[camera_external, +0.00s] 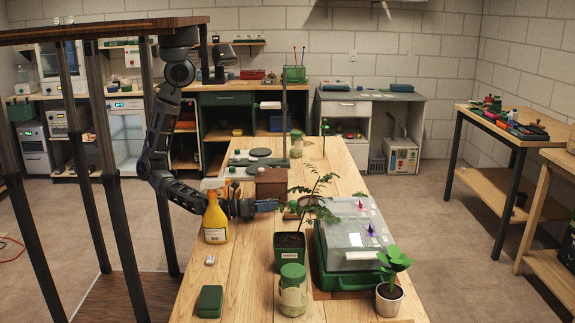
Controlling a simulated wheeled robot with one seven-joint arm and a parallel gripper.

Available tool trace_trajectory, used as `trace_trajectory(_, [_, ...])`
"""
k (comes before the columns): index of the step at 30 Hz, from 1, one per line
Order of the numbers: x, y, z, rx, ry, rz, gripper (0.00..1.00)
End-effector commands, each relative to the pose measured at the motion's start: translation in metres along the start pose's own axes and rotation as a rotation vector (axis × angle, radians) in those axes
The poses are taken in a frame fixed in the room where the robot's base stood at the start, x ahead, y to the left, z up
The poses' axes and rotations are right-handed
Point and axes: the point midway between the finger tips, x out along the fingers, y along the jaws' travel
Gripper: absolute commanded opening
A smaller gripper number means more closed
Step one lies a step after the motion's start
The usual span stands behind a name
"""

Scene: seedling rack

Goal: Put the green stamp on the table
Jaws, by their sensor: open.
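My gripper (272,205) reaches low over the wooden table (190,270) from the left, beside the yellow bottle. Its fingers are open and point right, toward a potted seedling and a small round brownish object (293,207). Leaves partly cover that object, and I cannot tell whether the fingers touch it. I cannot make out a green stamp for certain. A small dark green block-like case (210,301) lies on the table at the front left, well apart from my gripper. Whether it is the stamp is unclear.
A yellow bottle (215,222) stands close to my forearm. A potted seedling (289,252), a clear-lidded green propagator (350,240), a green-lidded jar (292,290) and a white-potted plant (389,297) crowd the right. A brown box (271,185) stands behind my gripper. The front left is mostly clear.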

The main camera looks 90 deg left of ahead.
Motion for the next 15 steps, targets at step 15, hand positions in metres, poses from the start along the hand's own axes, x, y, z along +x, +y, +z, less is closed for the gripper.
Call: trace_trajectory(15, [0.040, -0.001, -0.004, -0.066, 0.015, 0.042, 0.60])
